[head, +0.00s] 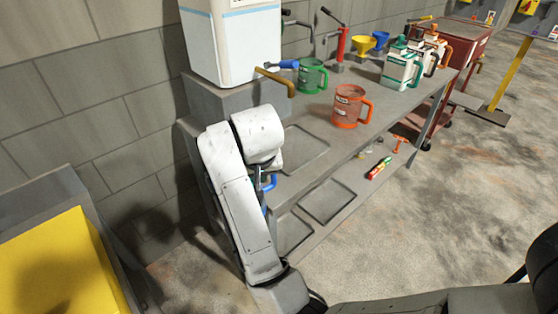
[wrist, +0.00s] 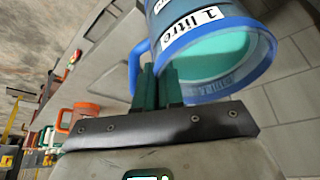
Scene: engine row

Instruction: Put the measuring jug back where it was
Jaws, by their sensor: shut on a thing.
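A blue-rimmed measuring jug (wrist: 205,42) with a white "1 litre" label fills the top of the wrist view, its inside showing teal. Its blue handle (wrist: 137,62) runs down to the green fingers of my gripper (wrist: 158,88), which is shut on it. In the head view, a bit of blue handle (head: 269,183) shows beside my arm; the jug body and my fingers are mostly hidden behind the arm. A green jug (head: 312,76) and an orange jug (head: 350,107) stand upright on the bench, apart from my gripper.
The grey bench (head: 395,110) has an empty square outline (head: 303,150) on top. Its lower shelf holds another outline (head: 327,200) and a red-green tool (head: 378,168). A white tank (head: 232,45) with a brass tap (head: 277,80) stands at the left end. White-green containers (head: 401,70) stand farther back.

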